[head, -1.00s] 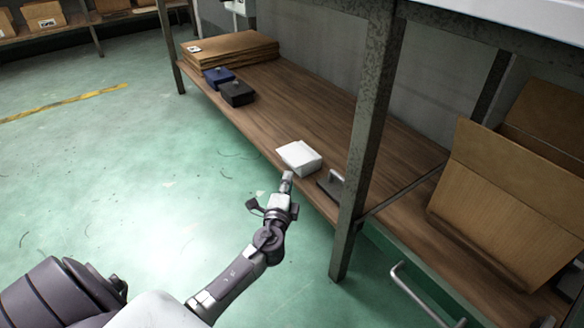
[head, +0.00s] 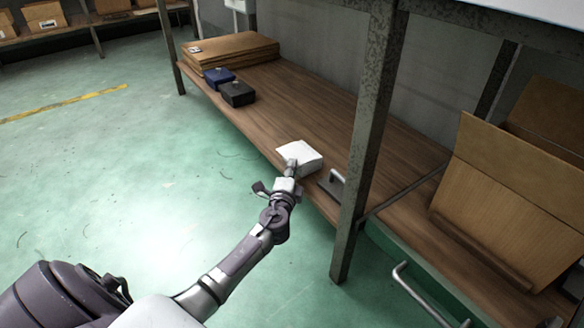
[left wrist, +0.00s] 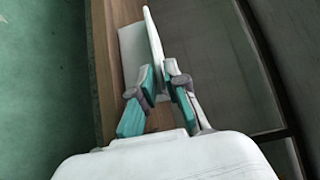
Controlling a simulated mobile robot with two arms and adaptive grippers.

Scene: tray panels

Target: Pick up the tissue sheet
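A white, flat-topped tissue pack (head: 308,156) lies near the front edge of the low wooden shelf. In the left wrist view a thin white sheet (left wrist: 152,35) stands up beside the pale pack (left wrist: 132,52), and its lower end runs down to the fingertips. My left gripper (head: 290,166) reaches over the front of the pack in the head view. In the left wrist view its teal-padded fingers (left wrist: 159,76) are close together on either side of the sheet's lower end. Whether they pinch it is unclear. My right gripper is out of view.
A dark metal post (head: 362,140) stands right of the pack, with a grey handled item (head: 332,183) between them. Blue (head: 218,77) and black boxes (head: 237,93) and stacked cardboard (head: 230,50) sit farther back. An open carton (head: 505,205) is at right.

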